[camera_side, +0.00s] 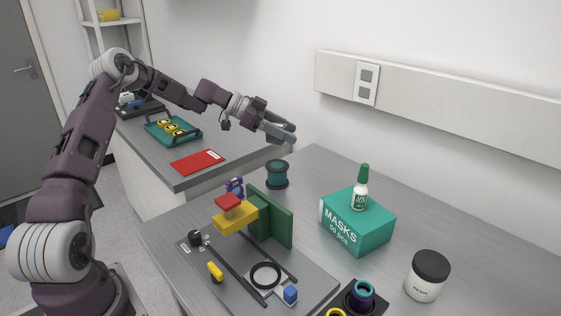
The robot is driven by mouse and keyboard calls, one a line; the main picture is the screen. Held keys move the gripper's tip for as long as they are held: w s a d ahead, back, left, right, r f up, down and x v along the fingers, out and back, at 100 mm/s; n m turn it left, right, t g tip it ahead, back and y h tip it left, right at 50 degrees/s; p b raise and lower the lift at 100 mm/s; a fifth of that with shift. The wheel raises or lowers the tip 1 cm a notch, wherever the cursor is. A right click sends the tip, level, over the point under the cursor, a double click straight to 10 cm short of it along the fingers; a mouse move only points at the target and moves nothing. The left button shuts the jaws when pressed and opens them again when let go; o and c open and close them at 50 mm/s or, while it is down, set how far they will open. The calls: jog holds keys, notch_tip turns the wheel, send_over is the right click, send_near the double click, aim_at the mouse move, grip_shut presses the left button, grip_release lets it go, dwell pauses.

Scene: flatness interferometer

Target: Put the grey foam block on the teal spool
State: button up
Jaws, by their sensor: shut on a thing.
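The teal spool (277,175) stands upright on the grey bench, near its back-left edge, with dark end flanges. My gripper (283,132) is in the air above the spool, tilted down to the right and apart from it. It is shut on a small grey thing at its fingertips, which looks like the grey foam block. The block is mostly hidden by the fingers and hard to tell from them. No other grey foam block shows on the benches.
A green mask box (357,222) with a dropper bottle (361,188) on top stands right of the spool. In front is the interferometer plate (236,272) with a green upright plate (269,216) and yellow block. A purple figure (235,187) stands left of the spool. A white jar (427,277) is far right.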

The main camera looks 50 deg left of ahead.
aim_at(286, 165)
notch_tip(286, 165, down, 8)
jog(key=shift+d+r, duration=0.1)
jog(key=shift+r, duration=0.15)
jog(key=shift+f, duration=0.15)
jog(key=o, duration=1.3)
